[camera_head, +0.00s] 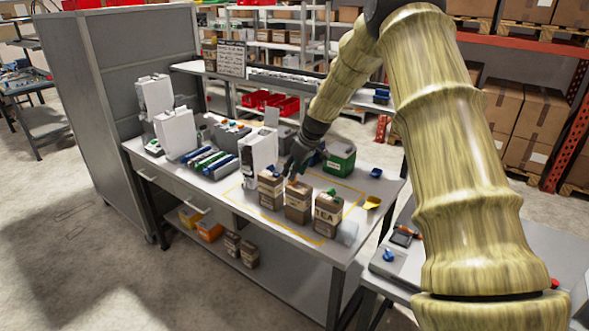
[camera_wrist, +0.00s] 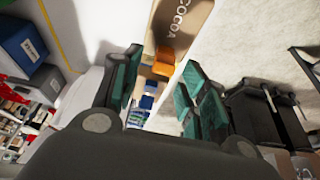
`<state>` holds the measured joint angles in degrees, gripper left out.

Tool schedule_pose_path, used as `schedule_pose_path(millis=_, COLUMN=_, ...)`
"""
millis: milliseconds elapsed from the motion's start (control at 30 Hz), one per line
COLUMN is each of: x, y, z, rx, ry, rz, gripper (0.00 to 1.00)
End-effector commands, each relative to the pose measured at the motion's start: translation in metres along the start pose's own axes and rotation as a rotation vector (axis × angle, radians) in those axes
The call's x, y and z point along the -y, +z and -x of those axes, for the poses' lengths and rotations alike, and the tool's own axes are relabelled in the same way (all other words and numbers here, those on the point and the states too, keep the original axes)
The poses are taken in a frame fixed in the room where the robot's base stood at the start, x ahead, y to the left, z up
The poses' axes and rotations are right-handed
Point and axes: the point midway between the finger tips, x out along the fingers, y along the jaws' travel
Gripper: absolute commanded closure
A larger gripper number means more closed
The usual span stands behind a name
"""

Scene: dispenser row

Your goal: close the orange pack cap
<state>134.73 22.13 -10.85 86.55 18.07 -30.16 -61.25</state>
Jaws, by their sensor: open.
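A brown pack (camera_head: 298,205) stands on the table in the middle of a row of three, with a small orange cap (camera_head: 291,185) at its top. In the wrist view the orange cap (camera_wrist: 165,58) shows beside the brown pack face (camera_wrist: 185,22) lettered COCOA. I cannot tell whether the cap is raised or pressed down. My gripper (camera_head: 294,168) is above the row, close to the top of the middle pack. In the wrist view its dark green fingers are apart, with the cap seen in the gap beyond them. No contact is clear.
A brown pack (camera_head: 269,190) with a blue top stands left, and one lettered TEA (camera_head: 327,216) stands right, both close by. A white dispenser (camera_head: 257,152) stands behind them. A green bin (camera_head: 341,161) and a yellow piece (camera_head: 372,203) lie to the right.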

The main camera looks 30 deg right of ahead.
Motion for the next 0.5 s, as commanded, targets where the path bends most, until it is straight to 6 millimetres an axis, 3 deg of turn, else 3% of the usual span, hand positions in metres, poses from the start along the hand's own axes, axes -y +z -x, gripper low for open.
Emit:
schedule_pose_path(millis=333, x=0.0001, y=0.0004, z=-0.003, rx=0.0, ry=0.0, rz=-0.001, gripper=0.57)
schedule_pose_path(millis=500, x=0.0001, y=0.0004, z=-0.0028, rx=0.0, ry=0.0, rz=-0.001, gripper=0.86)
